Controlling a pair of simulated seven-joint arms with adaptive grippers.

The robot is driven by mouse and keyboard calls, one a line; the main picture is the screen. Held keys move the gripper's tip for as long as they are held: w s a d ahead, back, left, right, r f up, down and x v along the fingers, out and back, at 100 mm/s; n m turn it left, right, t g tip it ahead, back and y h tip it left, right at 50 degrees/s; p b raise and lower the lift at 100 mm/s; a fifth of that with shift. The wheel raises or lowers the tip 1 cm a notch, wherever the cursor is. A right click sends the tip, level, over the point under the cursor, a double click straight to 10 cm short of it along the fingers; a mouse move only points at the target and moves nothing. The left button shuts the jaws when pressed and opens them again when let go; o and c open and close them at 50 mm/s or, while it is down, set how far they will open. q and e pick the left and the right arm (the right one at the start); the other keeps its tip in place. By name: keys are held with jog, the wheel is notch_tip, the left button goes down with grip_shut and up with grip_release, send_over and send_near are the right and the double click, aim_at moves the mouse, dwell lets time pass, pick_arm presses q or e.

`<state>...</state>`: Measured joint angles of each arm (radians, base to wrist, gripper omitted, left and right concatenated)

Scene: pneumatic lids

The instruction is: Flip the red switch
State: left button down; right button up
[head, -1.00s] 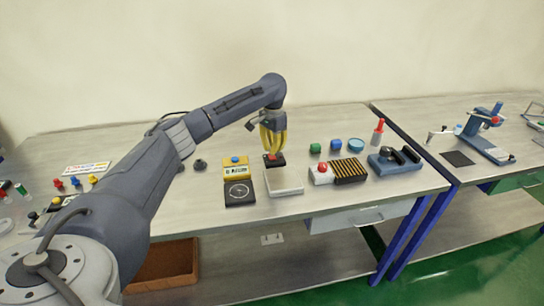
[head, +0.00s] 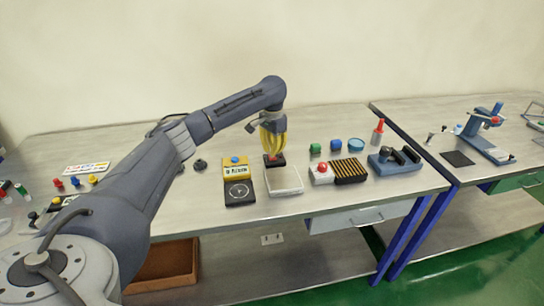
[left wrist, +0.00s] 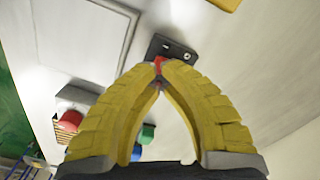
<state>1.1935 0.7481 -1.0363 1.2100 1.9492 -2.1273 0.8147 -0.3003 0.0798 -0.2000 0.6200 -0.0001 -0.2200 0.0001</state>
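The red switch (left wrist: 159,60) sits on a small black box (left wrist: 172,51), which also shows in the head view (head: 274,163) behind a white tray-like plate. My left gripper (left wrist: 158,72) has yellow ribbed fingers that point down at the box. Its fingertips are together, right at the red switch, and partly hide it. I cannot tell whether the tips touch the switch or which way the switch leans. In the head view the left gripper (head: 273,150) stands over the black box. My right gripper is not in view.
A yellow device (head: 236,169) stands left of the white plate (head: 284,181). A white box with a red button (head: 322,172), a striped block (head: 350,171) and green (head: 315,149) and blue (head: 336,146) pieces stand to the right. Bare tabletop lies behind the box.

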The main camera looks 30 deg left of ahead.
aim_at(273, 158)
pick_arm(q)
jog(key=shift+f, duration=1.6)
dwell(1.0)
jog(key=shift+r, duration=3.5)
